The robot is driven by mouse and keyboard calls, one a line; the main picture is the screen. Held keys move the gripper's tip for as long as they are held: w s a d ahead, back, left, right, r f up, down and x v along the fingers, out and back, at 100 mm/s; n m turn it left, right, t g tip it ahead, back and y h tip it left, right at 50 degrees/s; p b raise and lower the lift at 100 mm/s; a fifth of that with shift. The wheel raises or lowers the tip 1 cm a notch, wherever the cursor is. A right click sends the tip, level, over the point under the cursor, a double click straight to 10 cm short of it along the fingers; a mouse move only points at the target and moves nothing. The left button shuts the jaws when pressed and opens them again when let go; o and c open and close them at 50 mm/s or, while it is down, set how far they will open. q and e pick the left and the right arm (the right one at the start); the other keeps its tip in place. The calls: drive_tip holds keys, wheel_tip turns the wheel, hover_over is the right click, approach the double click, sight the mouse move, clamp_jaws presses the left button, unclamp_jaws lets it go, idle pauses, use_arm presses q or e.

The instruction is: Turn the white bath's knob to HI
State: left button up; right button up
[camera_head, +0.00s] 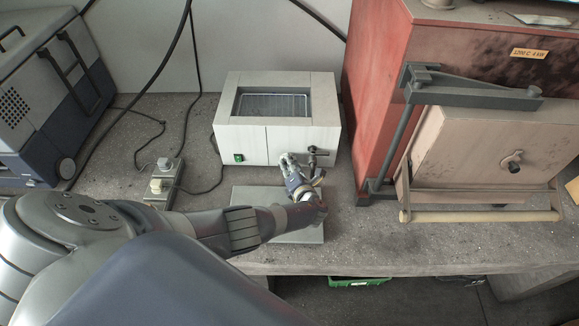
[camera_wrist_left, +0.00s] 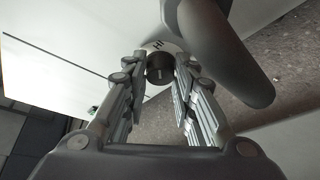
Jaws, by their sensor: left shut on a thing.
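The white bath (camera_head: 277,118) stands on the bench with an open basin on top and a green switch (camera_head: 239,158) low on its front left. My left gripper (camera_head: 288,160) is at the bath's front, right of the switch. In the left wrist view its two fingers are on either side of the bath's dark round knob (camera_wrist_left: 159,72), shut on it. A white dial ring with the letters HI (camera_wrist_left: 155,46) shows just above the knob. The rest of the scale is hidden. A dark tap (camera_head: 318,151) is right of the gripper and looms close in the wrist view (camera_wrist_left: 225,50). My right gripper is not in view.
A grey plate (camera_head: 240,196) lies on the bench before the bath, under my left arm. A red furnace (camera_head: 374,85) with a pale door (camera_head: 489,150) stands at right. A power strip (camera_head: 163,183) with cables and a blue-grey case (camera_head: 50,90) are at left.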

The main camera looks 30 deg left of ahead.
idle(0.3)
use_arm(q)
drive_tip(key=o, duration=1.1)
drive_tip(key=shift+c, duration=0.2)
drive_tip(key=v, duration=1.2)
